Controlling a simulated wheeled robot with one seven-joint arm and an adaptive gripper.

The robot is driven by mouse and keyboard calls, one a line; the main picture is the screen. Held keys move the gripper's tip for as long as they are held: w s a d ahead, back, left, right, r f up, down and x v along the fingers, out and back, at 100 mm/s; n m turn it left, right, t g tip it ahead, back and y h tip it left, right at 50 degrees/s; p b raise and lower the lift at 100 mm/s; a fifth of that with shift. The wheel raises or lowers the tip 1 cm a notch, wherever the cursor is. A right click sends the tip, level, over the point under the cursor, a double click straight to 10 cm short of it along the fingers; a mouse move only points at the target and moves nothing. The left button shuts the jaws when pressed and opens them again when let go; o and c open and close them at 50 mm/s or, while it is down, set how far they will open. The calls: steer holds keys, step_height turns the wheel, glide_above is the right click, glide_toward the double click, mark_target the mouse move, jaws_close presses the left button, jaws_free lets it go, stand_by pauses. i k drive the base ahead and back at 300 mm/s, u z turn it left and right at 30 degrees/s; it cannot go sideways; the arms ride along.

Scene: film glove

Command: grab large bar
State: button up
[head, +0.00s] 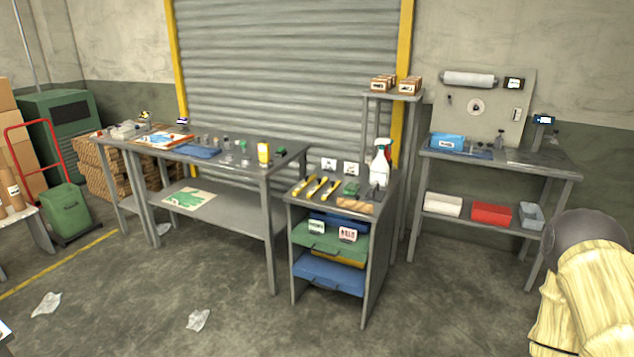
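I cannot tell for sure which object is the large bar. Several long yellow-and-black tools (314,186) lie side by side on the top of a grey cart (300,213) in the middle of the head view. They are slim and too small in the picture to identify. A small brown slab (355,206) lies near the front right of the same top. My gripper is not in view. A wrinkled pale yellow cover with a dark rounded part fills the lower right corner and looks like my arm; no fingers show.
A long grey workbench (225,171) with small items stands left of the cart. A spray bottle (379,165) stands at the cart top's back right. Another bench (540,160) is at right. Crumpled film pieces (198,319) lie on the otherwise open front floor.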

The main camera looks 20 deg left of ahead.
mark_target(308, 180)
steer(key=u, duration=0.05)
steer(key=i, duration=2.65)
steer(key=u, duration=3.15)
steer(key=i, duration=1.15)
steer(key=z, duration=2.3)
